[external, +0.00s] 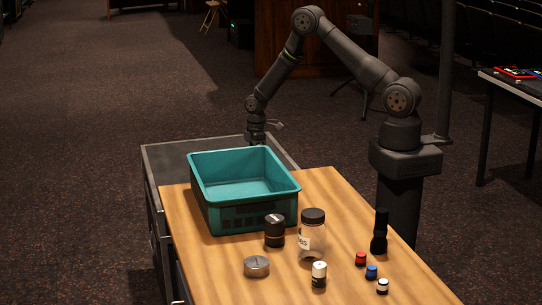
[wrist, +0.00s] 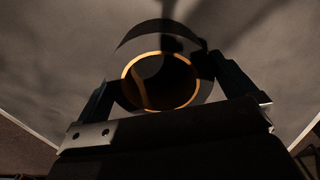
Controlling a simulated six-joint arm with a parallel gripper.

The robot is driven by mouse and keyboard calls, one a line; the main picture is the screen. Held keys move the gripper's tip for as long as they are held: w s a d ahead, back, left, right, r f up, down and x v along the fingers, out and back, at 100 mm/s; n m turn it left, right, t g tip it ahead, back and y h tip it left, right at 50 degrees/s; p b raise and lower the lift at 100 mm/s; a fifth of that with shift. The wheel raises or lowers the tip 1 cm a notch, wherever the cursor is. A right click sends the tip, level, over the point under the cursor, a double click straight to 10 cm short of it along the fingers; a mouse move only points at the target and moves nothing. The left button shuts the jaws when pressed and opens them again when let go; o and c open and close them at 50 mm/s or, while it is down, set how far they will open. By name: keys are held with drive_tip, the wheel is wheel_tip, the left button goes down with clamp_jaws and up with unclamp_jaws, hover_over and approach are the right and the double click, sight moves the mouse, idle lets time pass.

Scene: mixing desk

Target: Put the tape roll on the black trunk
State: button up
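The tape roll (wrist: 140,42), dark and grey with an orange-tan inner rim, sits between the fingers of my gripper (wrist: 160,72) in the wrist view. The fingers lie against its two sides, so the gripper looks shut on it. The grey top of the black trunk (wrist: 50,75) fills the background there. In the external view my gripper (external: 258,138) points down over the trunk (external: 168,158), behind the teal bin. The bin hides the lower fingers and the roll. I cannot tell whether the roll touches the trunk top.
The open teal bin (external: 205,205) stands on the wooden desk (external: 215,275), right in front of my gripper. Nearer are a dark jar (external: 274,236), a clear jar (external: 313,242), a round tin (external: 256,266), a black flashlight (external: 380,238) and several small bottles. The trunk's left part is bare.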

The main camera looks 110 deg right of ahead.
wheel_tip(320, 180, up, 12)
drive_tip(key=shift+r, duration=0.15)
idle(0.6)
wheel_tip(320, 180, down, 12)
drive_tip(key=shift+r, duration=1.7)
drive_tip(key=shift+f, duration=0.15)
